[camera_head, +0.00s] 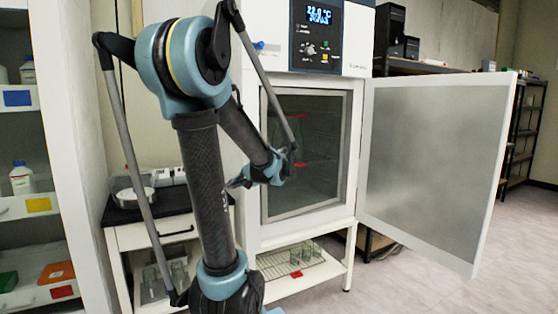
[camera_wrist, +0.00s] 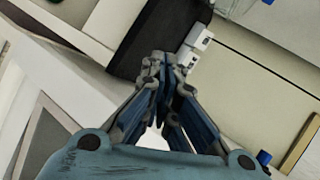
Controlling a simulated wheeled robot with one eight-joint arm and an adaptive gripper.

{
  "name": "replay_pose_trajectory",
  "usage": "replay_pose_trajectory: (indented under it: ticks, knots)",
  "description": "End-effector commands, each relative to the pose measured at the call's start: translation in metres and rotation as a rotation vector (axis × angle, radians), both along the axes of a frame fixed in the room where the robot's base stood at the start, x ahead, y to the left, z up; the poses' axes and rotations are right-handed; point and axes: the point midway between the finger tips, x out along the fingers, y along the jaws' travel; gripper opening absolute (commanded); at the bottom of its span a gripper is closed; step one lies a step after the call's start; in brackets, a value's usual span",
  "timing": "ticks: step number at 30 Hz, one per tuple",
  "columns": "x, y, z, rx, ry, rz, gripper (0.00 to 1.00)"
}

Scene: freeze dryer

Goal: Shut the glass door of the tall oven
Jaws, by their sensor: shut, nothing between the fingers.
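The tall white oven (camera_head: 354,140) stands at the middle of the head view, with a lit blue display (camera_head: 318,14) at its top. Its glass door (camera_head: 435,165) is a frosted grey panel in a white frame. It is hinged at the oven's right side and stands wide open, swung out to the right. The dark chamber (camera_head: 310,150) is exposed. My gripper (camera_head: 232,183) is left of the chamber opening, well apart from the door, and partly hidden by my arm. In the wrist view my gripper (camera_wrist: 165,65) is shut and empty; the door is not recognizable there.
A low white cabinet with a black top (camera_head: 125,205) stands left of the oven, holding a white device (camera_head: 172,176). A wire rack (camera_head: 290,262) with glassware lies on the shelf below the oven. Shelves with bottles (camera_head: 22,178) are at far left. Floor (camera_head: 420,285) below the door is clear.

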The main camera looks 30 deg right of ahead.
Motion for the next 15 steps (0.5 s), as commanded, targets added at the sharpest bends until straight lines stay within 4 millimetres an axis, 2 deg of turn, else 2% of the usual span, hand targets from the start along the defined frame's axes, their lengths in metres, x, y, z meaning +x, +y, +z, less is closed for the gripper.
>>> replay_pose_trajectory:
  ticks: [1, 7, 12, 15]
  knots:
    - [0.004, -0.026, 0.005, 0.027, -0.031, -0.043, 0.0]
    - [0.007, -0.12, 0.028, 0.133, -0.18, -0.192, 0.0]
    - [-0.008, -0.201, 0.043, 0.204, -0.31, -0.31, 0.0]
    - [-0.021, -0.237, 0.049, 0.233, -0.372, -0.361, 0.0]
